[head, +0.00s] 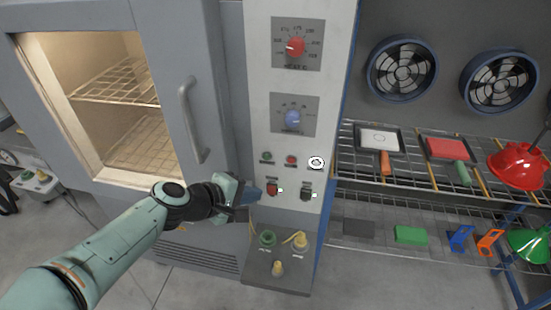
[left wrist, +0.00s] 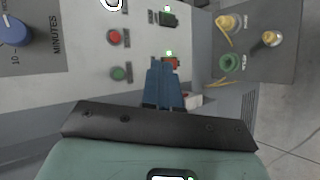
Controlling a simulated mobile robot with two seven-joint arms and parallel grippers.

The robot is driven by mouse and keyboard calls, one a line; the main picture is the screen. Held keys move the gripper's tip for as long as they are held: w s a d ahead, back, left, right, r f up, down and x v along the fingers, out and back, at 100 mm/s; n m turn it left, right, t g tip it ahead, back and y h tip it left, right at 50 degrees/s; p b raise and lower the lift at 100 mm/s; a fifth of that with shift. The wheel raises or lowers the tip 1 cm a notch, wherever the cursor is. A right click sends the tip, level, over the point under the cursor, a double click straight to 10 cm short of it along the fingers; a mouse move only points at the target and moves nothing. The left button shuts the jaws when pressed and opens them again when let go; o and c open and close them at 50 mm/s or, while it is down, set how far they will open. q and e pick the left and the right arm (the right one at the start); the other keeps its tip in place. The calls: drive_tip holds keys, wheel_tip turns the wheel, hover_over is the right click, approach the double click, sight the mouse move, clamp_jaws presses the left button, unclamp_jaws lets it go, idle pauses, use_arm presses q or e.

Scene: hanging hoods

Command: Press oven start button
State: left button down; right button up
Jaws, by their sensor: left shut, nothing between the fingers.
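The oven control panel (head: 258,100) is a light grey column beside the oven. It has a small green button (head: 267,156) and a small red button (head: 291,160); the green button (left wrist: 119,73) and red button (left wrist: 114,37) also show in the left wrist view. Below them are a red switch (head: 272,189) and a dark switch (head: 306,191), each with a small green light. The labels are too small to read. My left gripper (head: 254,193) is shut and empty, its blue fingertips (left wrist: 163,68) right at the red switch, partly covering it; contact cannot be told. My right gripper is not in view.
The oven (head: 212,90) has a closed glass door with a vertical handle (head: 190,120). A red knob (head: 296,46) and a blue knob (head: 293,118) sit higher up. A ledge with green and yellow fittings (head: 278,268) juts out below. Wire shelves (head: 400,190) stand at right.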

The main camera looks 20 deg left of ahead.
sight(266, 157)
use_arm(q)
drive_tip(key=shift+r, duration=0.2)
drive_tip(key=w+a+p, duration=0.2)
drive_tip(key=w+p, duration=0.2)
drive_tip(key=w, duration=0.4)
drive_tip(key=shift+w+p, duration=0.25)
drive_tip(key=shift+p, duration=0.05)
drive_tip(key=shift+w+a, duration=0.1)
drive_tip(key=shift+w, duration=0.05)
idle(2.0)
drive_tip(key=shift+w, duration=0.3)
